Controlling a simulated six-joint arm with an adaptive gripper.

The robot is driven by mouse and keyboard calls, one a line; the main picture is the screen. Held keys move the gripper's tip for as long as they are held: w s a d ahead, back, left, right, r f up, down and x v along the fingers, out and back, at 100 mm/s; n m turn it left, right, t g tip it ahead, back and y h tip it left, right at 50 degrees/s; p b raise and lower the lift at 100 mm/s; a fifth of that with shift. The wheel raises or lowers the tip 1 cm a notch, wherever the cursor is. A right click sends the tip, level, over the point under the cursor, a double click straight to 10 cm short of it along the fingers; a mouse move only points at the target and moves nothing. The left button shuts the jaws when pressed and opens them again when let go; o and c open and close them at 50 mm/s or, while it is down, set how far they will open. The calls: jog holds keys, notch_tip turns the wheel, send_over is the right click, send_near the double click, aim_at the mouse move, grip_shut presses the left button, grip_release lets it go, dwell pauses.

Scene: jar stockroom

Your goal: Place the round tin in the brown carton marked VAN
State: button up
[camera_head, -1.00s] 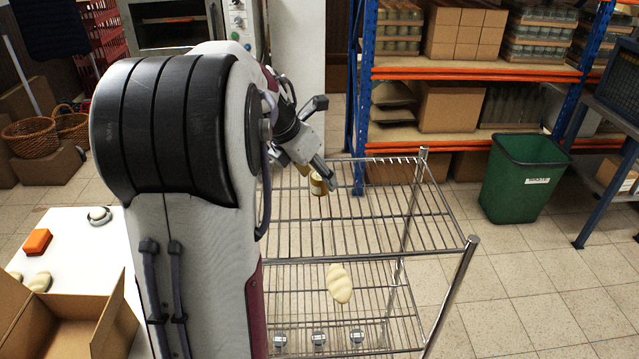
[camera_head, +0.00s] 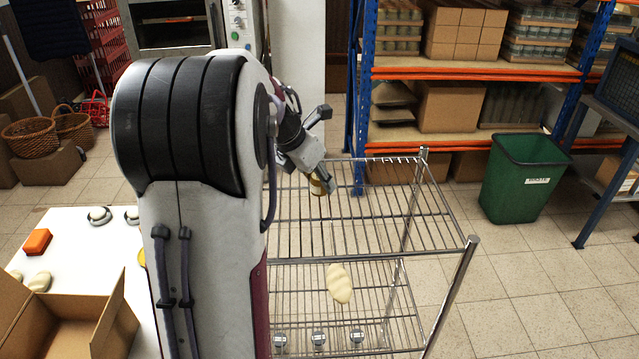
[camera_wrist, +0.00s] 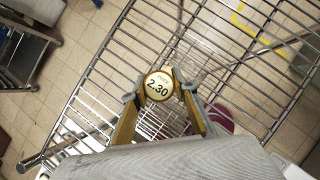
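The round tin (camera_wrist: 158,86), with a gold rim and a pale lid printed 2.30, sits between my two fingertips in the wrist view. My gripper (camera_wrist: 154,88) is shut on its sides. In the head view the tin (camera_head: 317,187) and my gripper (camera_head: 324,178) show over the far left part of the wire rack's top shelf, partly hidden by the fingers. How high the tin hangs over the wires I cannot tell. A brown open carton (camera_head: 98,318) stands at the lower left on the white table; no VAN marking is readable on it.
The wire rack (camera_head: 360,252) has a cream oval thing (camera_head: 339,283) and several small grey-based things on its lower shelf. The white table (camera_head: 85,255) holds an orange block (camera_head: 37,241) and other small items. A green bin (camera_head: 522,178) stands right.

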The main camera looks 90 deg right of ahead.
jog(key=shift+r, duration=0.1)
jog(key=shift+c, duration=0.5)
jog(key=shift+r, duration=1.55)
jog(key=shift+w+a+r, duration=0.1)
jog(key=shift+w+a, duration=0.05)
jog(key=shift+w, duration=0.05)
jog(key=w+a, duration=1.2)
jog(key=shift+w+a, duration=0.2)
jog(key=shift+s+d, duration=0.1)
jog(key=shift+s, duration=0.05)
jog(key=shift+s+d, duration=4.45)
jog(key=shift+w+a, duration=0.1)
